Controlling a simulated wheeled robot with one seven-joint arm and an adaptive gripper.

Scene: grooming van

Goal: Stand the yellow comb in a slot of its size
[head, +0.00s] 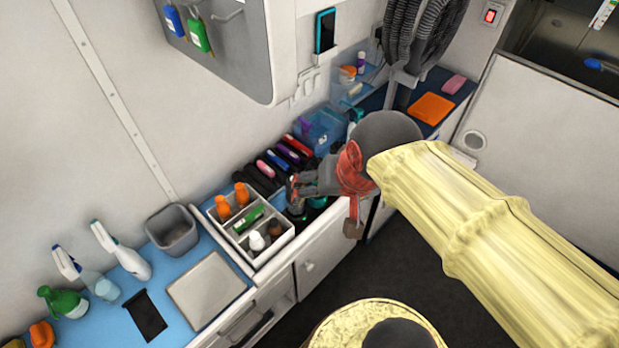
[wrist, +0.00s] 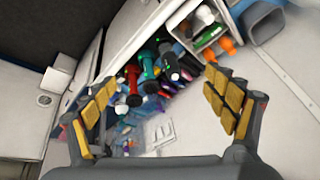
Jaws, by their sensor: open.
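I cannot make out the yellow comb in either view, and no slot that clearly fits it can be told apart. My gripper (head: 297,186) is over the counter, beside the row of dark, pink, purple and red grooming tools (head: 278,163). It partly hides the counter behind it. In the wrist view my gripper (wrist: 158,77) is open, with nothing between its yellow-padded fingers. Below it lie red and teal-handled tools (wrist: 148,68) and a jumble of small coloured items (wrist: 130,132), too small to name. A pale slotted shape (wrist: 162,133) shows faintly there.
A divided white caddy (head: 286,236) with orange and white bottles stands left of my gripper. Blue clear bins (head: 322,128) are behind. A grey bin (head: 172,228), spray bottles (head: 122,250) and a pale board (head: 207,290) are further left. A black hose (head: 425,35) hangs above.

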